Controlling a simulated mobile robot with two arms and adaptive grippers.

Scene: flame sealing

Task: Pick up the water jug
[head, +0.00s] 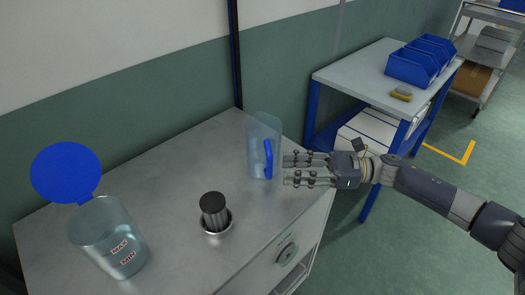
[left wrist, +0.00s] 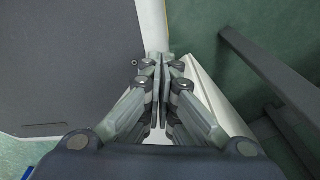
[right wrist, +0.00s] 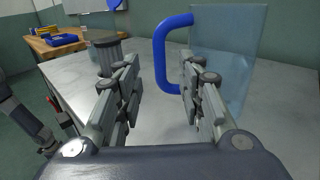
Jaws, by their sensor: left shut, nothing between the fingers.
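The water jug (head: 258,135) is clear with a blue handle (head: 268,158). It stands upright at the right end of the grey worktop, handle towards my right gripper (head: 286,170). My right gripper is open and level, its fingertips close to the handle. In the right wrist view the blue handle (right wrist: 160,60) shows between the open fingers (right wrist: 160,90), nearer the right finger, with the clear jug wall (right wrist: 225,50) behind. I cannot tell whether a finger touches it. My left gripper (left wrist: 157,62) is shut and empty, seen only in the left wrist view, away from the jug.
A dark cylinder in a metal cup (head: 214,212) stands on the worktop (head: 165,175) left of the jug. A clear container (head: 112,240) with a raised blue lid and MAX/MIN labels stands at the left. A table (head: 360,78) with blue bins (head: 412,68) is behind my right arm.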

